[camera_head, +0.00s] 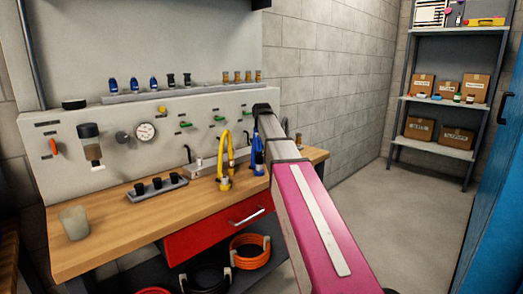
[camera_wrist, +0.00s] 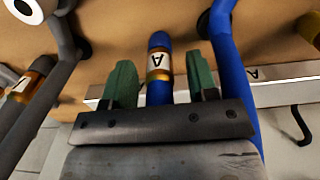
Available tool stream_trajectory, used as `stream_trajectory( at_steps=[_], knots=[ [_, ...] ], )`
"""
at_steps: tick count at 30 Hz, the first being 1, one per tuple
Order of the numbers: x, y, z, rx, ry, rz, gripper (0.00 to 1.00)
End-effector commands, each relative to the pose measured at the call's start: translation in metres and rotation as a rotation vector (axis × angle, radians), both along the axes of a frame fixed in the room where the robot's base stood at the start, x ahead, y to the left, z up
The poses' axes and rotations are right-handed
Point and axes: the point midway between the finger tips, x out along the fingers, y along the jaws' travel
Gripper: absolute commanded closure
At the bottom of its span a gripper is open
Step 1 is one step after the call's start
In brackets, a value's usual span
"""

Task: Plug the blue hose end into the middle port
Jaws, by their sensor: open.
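The blue hose end (camera_wrist: 158,42), with a gold band and a white label marked A, lies between the two green fingertips of my gripper (camera_wrist: 157,82) in the wrist view. My gripper is open, with a gap on each side of the hose end. The blue hose (camera_wrist: 232,70) runs beside the right finger. In the head view the blue hose (camera_head: 258,160) stands on the bench beside my arm, which hides my gripper there. A pale block (camera_head: 204,168) lies at the foot of the panel, partly behind the yellow hose. I cannot make out the middle port.
A yellow hose (camera_head: 222,165) stands just left of the blue one. A grey hose with a gold band (camera_wrist: 38,72) is left of my fingers. The panel (camera_head: 70,150) has a gauge and green levers. A cup (camera_head: 75,223) and a black-socketed rack (camera_head: 157,189) are further left.

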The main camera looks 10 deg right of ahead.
Motion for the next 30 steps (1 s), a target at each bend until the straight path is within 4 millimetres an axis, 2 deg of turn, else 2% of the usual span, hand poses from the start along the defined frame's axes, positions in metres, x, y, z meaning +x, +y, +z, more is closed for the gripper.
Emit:
stream_trajectory(
  at_steps=[1,8,9,11,12,14,30],
  knots=[
    [-0.007,0.0,-0.012,0.001,0.017,0.0,0.47],
    [-0.007,0.0,-0.012,0.001,0.017,0.0,0.47],
    [-0.007,0.0,-0.012,0.001,0.017,0.0,0.5],
    [-0.007,0.0,-0.012,0.001,0.017,0.0,0.7],
    [-0.007,0.0,-0.012,0.0,0.018,0.0,0.83],
    [-0.007,0.0,-0.012,0.0,0.018,0.0,1.0],
    [-0.006,0.0,-0.002,0.002,0.019,0.0,1.0]
  ],
)
